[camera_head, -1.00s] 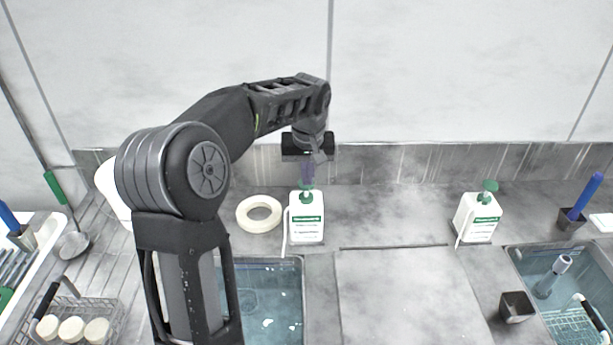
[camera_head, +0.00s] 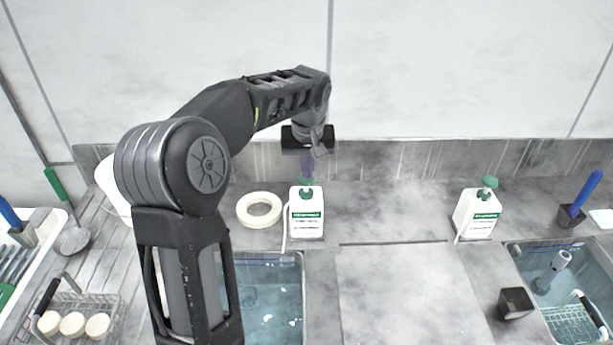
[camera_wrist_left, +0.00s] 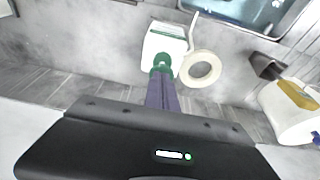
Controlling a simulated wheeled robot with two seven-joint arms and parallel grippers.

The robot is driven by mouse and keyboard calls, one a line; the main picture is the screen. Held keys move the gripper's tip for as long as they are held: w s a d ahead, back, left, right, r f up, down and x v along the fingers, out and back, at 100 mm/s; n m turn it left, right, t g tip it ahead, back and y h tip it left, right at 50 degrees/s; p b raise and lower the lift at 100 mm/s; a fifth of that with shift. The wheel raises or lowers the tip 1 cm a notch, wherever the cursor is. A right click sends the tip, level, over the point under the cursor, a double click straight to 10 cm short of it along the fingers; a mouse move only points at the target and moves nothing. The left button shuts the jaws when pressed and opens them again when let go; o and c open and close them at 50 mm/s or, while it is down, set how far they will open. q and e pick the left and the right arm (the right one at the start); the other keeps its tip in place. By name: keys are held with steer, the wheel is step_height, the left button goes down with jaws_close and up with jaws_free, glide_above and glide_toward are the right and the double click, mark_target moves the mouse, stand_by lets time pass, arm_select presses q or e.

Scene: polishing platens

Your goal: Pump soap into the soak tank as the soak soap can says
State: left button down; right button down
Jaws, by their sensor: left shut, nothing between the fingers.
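A white soap can (camera_head: 307,222) with a green-lettered label and green pump top (camera_head: 306,184) stands behind the left water tank (camera_head: 262,262). A thin pale tube hangs along the can's left side. The label is too small to read. My left gripper (camera_head: 307,177) is shut, pointing down with its purple fingers just over the pump top; whether they touch it I cannot tell. The can (camera_wrist_left: 165,42) and its pump top (camera_wrist_left: 161,63) also show in the left wrist view, beyond the fingertips. White flecks show in the tank's water. My right gripper is not in view.
A second white can (camera_head: 477,217) with a green pump stands right, near a right-hand tank (camera_head: 518,256) holding a basket. A pale ring (camera_head: 243,212) lies beside the first can. A wire basket (camera_head: 112,300) with pale discs stands left. A flat panel (camera_head: 410,290) between the tanks is clear.

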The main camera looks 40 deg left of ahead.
arm_select(q)
steer(key=shift+a+f, duration=0.1)
steer(key=shift+f, duration=0.05)
steer(key=shift+a+b+x, duration=0.15)
steer(key=shift+b+x, duration=0.4)
steer(key=shift+x, duration=0.45)
steer(key=shift+a+b+x, duration=0.2)
steer(key=shift+b+x, duration=0.35)
steer(key=shift+x, duration=0.45)
steer(key=shift+p+v, duration=0.8)
steer(key=shift+v, duration=0.35)
steer(key=shift+d+r, duration=0.25)
steer(key=shift+r, duration=0.2)
steer(key=shift+r+p, duration=0.1)
steer(key=shift+p, duration=0.2)
steer(key=shift+w+a+r, duration=0.1)
steer(key=shift+w+r, duration=0.05)
steer(key=shift+r+p, duration=0.9)
steer(key=shift+r, duration=0.1)
